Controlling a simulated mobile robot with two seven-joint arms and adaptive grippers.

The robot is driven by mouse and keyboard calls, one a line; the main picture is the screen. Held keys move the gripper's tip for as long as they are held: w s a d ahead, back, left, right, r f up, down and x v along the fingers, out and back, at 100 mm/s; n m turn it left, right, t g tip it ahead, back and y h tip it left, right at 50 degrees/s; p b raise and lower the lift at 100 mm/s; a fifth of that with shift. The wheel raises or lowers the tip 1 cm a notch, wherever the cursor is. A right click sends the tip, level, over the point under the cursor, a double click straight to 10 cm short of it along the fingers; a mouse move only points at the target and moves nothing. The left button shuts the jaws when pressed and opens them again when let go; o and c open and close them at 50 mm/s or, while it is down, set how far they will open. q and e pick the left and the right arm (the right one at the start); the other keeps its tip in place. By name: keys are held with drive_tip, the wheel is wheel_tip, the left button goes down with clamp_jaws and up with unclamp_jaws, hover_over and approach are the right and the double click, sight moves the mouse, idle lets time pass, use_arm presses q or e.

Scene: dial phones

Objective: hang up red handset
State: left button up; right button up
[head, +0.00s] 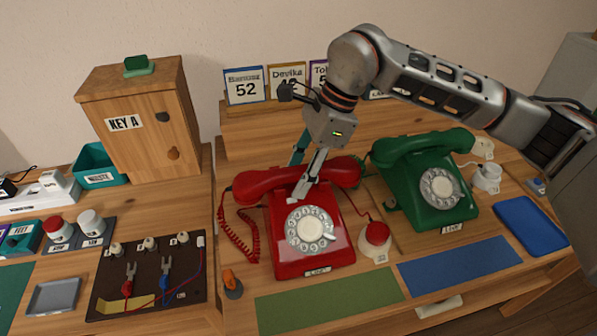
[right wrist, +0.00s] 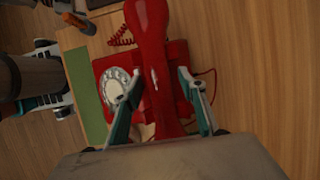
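The red dial phone (head: 290,255) stands on the wooden desk, its white dial facing me. The red handset (head: 255,184) lies crosswise over the top of the phone, and its coiled cord hangs at the left. It also shows in the right wrist view (right wrist: 157,40). I cannot tell whether it rests fully in the cradle. My right gripper (head: 300,176) reaches down from above at the handset's middle. In the right wrist view its two fingers (right wrist: 158,76) stand apart, one on each side of the handset, with small gaps visible. My left gripper is not in view.
A green phone (head: 425,190) with its handset on top stands at the right. A red lamp (head: 377,236) on a white base is beside the red phone. Green (head: 328,300) and blue (head: 460,266) mats lie in front. A wooden key cabinet (head: 135,110) stands at the left.

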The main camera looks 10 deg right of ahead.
drive_tip(key=v, duration=1.2)
idle(0.3)
